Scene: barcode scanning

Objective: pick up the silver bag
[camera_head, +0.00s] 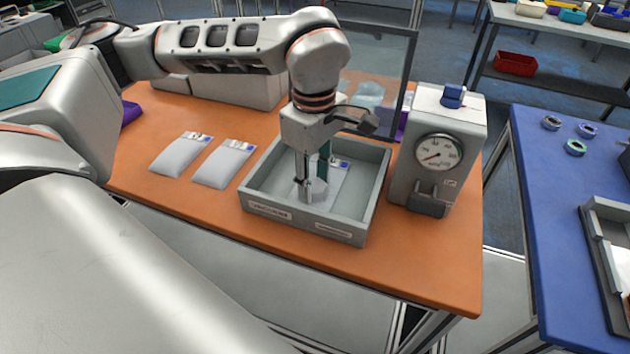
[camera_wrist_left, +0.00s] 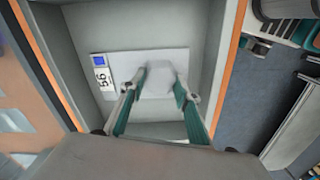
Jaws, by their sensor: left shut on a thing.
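The silver bag (camera_head: 339,177) lies flat in a grey open tray (camera_head: 262,203) on the orange table; its label with a blue mark shows at its far end. My left gripper (camera_head: 309,196) reaches down into the tray and is shut on the bag, its fingers partly hiding it. In the left wrist view both fingertips (camera_wrist_left: 158,77) press into the pale bag (camera_wrist_left: 148,97), pinching up its middle, with the numbered label at the left. The bag appears to be at the tray floor. My right gripper is not in view.
Two more silver bags, one left (camera_head: 181,154) and one nearer the tray (camera_head: 222,163), lie on the orange table (camera_head: 420,262). A grey device with a dial (camera_head: 434,152) stands right of the tray. A clear panel (camera_head: 378,62) stands behind. A blue table (camera_head: 566,200) is at right.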

